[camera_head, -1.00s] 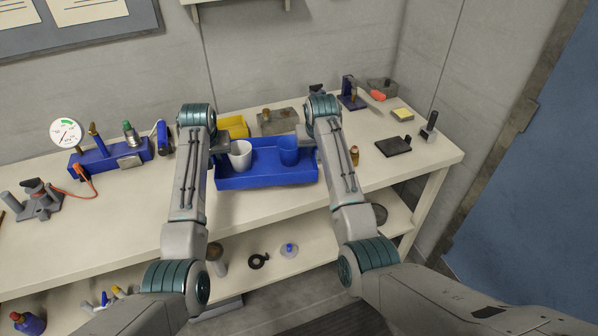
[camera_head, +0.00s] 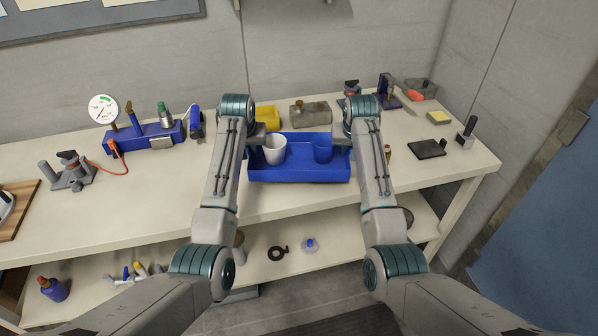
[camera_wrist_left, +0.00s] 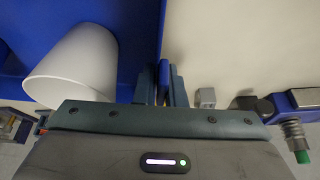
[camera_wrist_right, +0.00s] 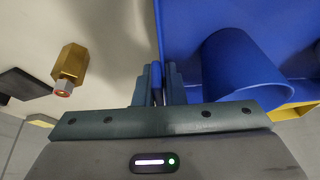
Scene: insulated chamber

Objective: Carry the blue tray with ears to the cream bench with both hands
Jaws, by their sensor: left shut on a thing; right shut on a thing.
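The blue tray (camera_head: 300,173) is at the cream bench (camera_head: 190,192), between my two arms in the head view. A white cup (camera_head: 275,150) stands in its left part and a blue cup (camera_head: 322,150) in its right part. My left gripper (camera_wrist_left: 165,85) is shut on the tray's left ear, with the white cup close beside it. My right gripper (camera_wrist_right: 157,85) is shut on the right ear, next to the blue cup. The tray looks level. I cannot tell whether it rests on the bench top or hangs just above it.
Behind the tray are a yellow bin (camera_head: 265,117) and a grey block (camera_head: 310,113). A blue rack (camera_head: 145,135) with a gauge stands left. A brass fitting (camera_wrist_right: 70,68) is right of the tray, and a black plate (camera_head: 427,149) lies further right.

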